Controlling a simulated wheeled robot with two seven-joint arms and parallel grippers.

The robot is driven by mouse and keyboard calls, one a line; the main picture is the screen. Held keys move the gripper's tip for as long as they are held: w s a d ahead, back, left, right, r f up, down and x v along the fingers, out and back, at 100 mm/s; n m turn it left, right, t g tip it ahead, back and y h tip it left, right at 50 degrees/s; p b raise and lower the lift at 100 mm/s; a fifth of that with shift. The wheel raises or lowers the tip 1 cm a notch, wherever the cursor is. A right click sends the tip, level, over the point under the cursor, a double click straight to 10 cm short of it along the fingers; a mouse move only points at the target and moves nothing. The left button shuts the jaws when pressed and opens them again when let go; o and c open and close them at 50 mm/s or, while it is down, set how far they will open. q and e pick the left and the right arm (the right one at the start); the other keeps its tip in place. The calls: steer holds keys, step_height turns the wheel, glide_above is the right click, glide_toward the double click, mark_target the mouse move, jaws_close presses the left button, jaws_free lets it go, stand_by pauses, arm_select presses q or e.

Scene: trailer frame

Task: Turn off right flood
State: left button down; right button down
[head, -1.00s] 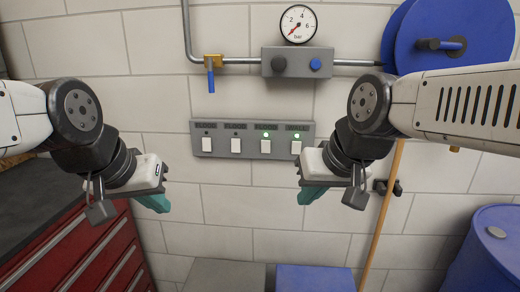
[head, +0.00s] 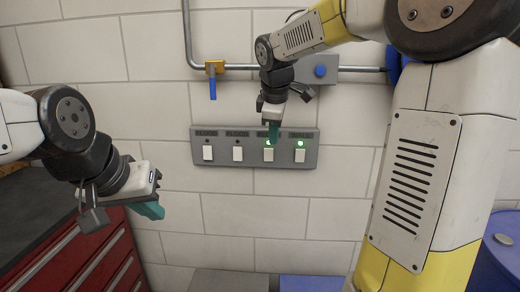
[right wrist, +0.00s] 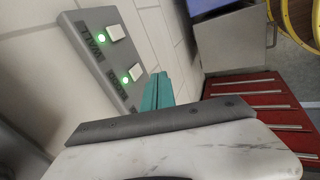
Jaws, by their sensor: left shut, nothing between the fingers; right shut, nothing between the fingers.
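A grey switch panel (head: 223,161) on the tiled wall carries several white rocker switches in a row. The lamps above the third switch (head: 268,155) and the rightmost switch (head: 299,156) glow green; the two on the left are dark. Labels are small; the rightmost seems to read WALL in the right wrist view, and the third is partly hidden. My right gripper (head: 273,133) is shut and empty, its teal fingertips over the third switch's label and lamp area. In the right wrist view its fingers (right wrist: 157,92) lie beside the third switch (right wrist: 136,72); contact cannot be told. My left gripper (head: 150,208) is shut and empty, lower left.
A pipe with a blue-handled valve (head: 212,85) runs above the panel, with a grey box and blue knob (head: 320,71) behind my right arm. Red drawers (head: 95,262) stand at lower left. A blue drum (head: 500,245) is at right. The wall below the panel is clear.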

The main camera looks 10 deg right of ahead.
mark_target(270, 149)
steer(key=w, duration=0.1)
steer(key=w+n, duration=0.1)
steer(key=w, duration=0.1)
steer(key=shift+w+a+f+n, duration=0.25)
steer(key=shift+a+n, duration=0.05)
steer(key=shift+a, duration=0.1)
steer(key=w+f, duration=0.2)
steer(key=f, duration=0.1)
steer(key=w+d+f, duration=0.1)
steer(key=w+f, duration=0.4)
steer(key=shift+w+d+f, duration=0.1)
steer(key=shift+d+f, duration=0.1)
steer(key=shift+f, duration=0.15)
steer(key=shift+w+d+r, duration=0.1)
steer(key=shift+w, duration=0.3)
